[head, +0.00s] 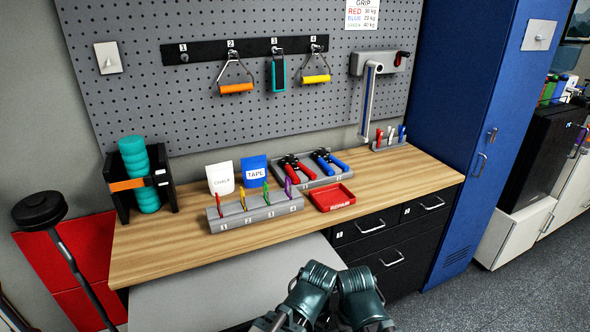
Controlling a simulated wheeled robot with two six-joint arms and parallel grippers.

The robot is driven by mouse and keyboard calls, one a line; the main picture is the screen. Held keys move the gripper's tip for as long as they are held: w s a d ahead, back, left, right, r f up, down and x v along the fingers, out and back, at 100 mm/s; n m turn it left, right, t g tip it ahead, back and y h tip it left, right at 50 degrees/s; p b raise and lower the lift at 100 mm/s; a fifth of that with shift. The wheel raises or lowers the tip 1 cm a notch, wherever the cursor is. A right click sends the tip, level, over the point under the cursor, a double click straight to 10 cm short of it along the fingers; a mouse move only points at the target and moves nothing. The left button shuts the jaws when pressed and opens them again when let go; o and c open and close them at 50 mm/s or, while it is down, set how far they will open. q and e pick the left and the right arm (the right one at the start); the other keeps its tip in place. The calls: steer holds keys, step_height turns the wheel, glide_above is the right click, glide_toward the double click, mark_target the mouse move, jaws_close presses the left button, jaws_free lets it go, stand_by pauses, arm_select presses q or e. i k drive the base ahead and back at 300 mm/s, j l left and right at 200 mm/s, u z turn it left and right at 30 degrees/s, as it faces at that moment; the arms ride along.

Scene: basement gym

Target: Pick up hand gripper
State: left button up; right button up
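Two hand grippers lie in a grey tray (315,179) on the wooden bench. The red hand gripper (297,166) is in the left part, and the blue hand gripper (329,160) is in the right part. The tray's third part, nearest the front right, is covered by or next to a small red tray; I cannot tell which. A wall sign (362,13) headed GRIP lists colours with weights. Dark rounded links of my arms show at the bottom centre, below the bench front and apart from the hand grippers. No gripper fingers can be made out.
On the wooden bench (150,252) stand a numbered grey rack (256,213) with coloured clips, a chalk bag (221,178), a blue TAPE block (254,170), a red tray (332,197) and teal rollers (140,176). A blue locker (468,130) borders the right. The bench's right front is clear.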

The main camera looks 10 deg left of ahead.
mark_target(290, 167)
steer(key=i+l+z, duration=0.1)
steer(key=z, duration=0.3)
steer(key=i+z, duration=0.4)
steer(key=i+l+z, duration=0.1)
steer(key=i+z, duration=0.6)
steer(key=i+l+u, duration=0.2)
steer(key=u, duration=0.3)
steer(key=i+l+u, duration=0.1)
steer(key=u, duration=0.25)
steer(key=i+l+u, duration=0.1)
steer(key=u, duration=0.25)
steer(key=i+l+u, duration=0.1)
steer(key=u, duration=0.25)
